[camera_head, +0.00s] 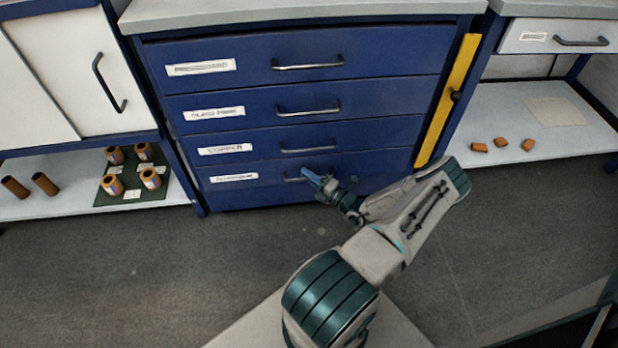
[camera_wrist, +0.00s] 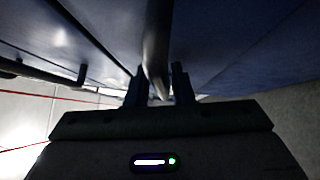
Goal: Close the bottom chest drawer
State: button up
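The blue chest (camera_head: 300,80) has several drawers stacked one above another, each with a label and a grey bar handle. The bottom drawer (camera_head: 235,196) looks about flush with the drawers above it. My gripper (camera_head: 318,182) is at the bottom drawer's handle (camera_head: 291,180) and hides its right part. In the wrist view, my gripper (camera_wrist: 160,88) has its fingers apart, with a dark handle bar (camera_wrist: 157,45) running between them. Whether the fingers touch the bar is unclear in the dark picture.
A yellow strip (camera_head: 448,100) with a black knob runs down the chest's right side. Left is a white cabinet (camera_head: 85,70) above a shelf with several copper rolls (camera_head: 113,186). Right, a low shelf (camera_head: 560,122) holds small orange-brown pieces (camera_head: 502,142). Grey floor (camera_head: 120,270) is clear.

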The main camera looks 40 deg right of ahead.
jog(key=shift+f, duration=0.15)
jog(key=shift+s+d+f, duration=0.1)
jog(key=shift+s, duration=0.2)
jog(key=p+v, duration=0.2)
jog(key=v, duration=1.1)
jog(key=shift+s, duration=0.1)
